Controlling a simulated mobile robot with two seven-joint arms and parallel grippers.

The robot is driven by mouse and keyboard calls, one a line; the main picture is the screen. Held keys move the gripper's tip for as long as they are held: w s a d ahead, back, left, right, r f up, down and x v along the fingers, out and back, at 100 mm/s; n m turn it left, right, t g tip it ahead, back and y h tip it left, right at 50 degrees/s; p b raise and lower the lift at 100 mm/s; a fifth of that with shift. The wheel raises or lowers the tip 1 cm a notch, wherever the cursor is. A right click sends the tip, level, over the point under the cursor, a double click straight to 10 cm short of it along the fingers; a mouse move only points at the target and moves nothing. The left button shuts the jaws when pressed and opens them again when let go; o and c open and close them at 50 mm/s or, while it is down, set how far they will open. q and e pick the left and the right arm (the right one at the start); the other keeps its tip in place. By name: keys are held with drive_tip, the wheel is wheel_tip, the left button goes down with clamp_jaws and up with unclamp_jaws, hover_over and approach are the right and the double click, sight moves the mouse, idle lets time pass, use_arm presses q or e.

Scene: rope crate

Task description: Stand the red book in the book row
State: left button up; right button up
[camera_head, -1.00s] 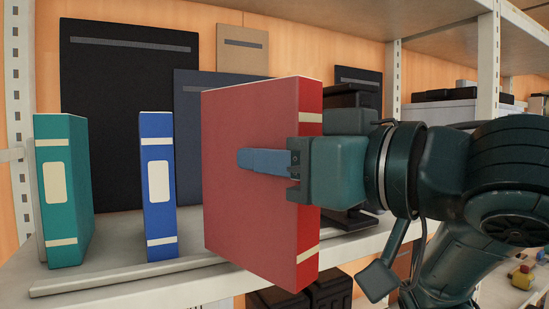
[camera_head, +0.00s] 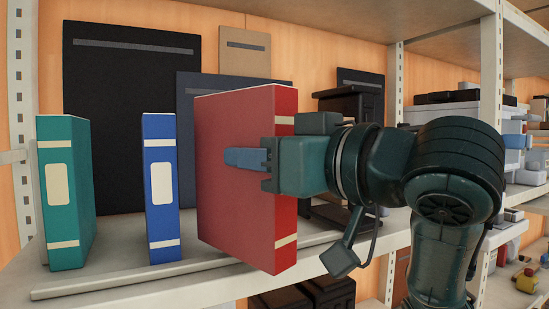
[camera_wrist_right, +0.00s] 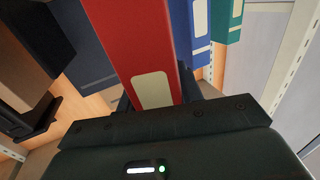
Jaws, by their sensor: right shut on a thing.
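The red book (camera_head: 235,190) is upright in the head view, to the right of the blue book. My right gripper (camera_head: 250,160) is shut on the red book near its spine, one finger lying along the cover facing the camera. In the right wrist view the red book's spine (camera_wrist_right: 133,35) with its pale label stands between the jaws. The blue book (camera_head: 160,210) and the teal book (camera_head: 66,215) stand upright on the shelf with a gap between them. The red book's bottom overlaps the shelf's front; I cannot tell whether it touches the shelf. My left gripper is not in view.
A low rail (camera_head: 130,283) runs along the shelf's front. Large dark panels (camera_head: 130,110) lean against the back wall. A black object (camera_head: 352,115) stands behind my right gripper. A shelf post (camera_head: 490,75) rises at the right.

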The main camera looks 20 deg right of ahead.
use_arm(q)
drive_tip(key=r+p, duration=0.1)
drive_tip(key=p, duration=0.2)
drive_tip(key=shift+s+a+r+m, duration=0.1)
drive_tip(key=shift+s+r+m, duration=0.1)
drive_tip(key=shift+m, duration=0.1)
use_arm(e)
drive_tip(key=w+a+f, duration=0.1)
drive_tip(key=w, duration=1.4)
drive_tip(key=shift+w+a+f, duration=0.15)
drive_tip(key=shift+w+a, duration=0.1)
drive_tip(key=shift+w, duration=0.05)
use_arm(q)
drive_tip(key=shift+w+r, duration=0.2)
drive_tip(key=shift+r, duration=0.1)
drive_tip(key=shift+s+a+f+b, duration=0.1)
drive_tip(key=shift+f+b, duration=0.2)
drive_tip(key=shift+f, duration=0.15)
use_arm(e)
drive_tip(key=shift+f, duration=0.5)
drive_tip(key=o, duration=1)
drive_tip(key=shift+o, duration=1.4)
drive_tip(key=shift+f, duration=0.1)
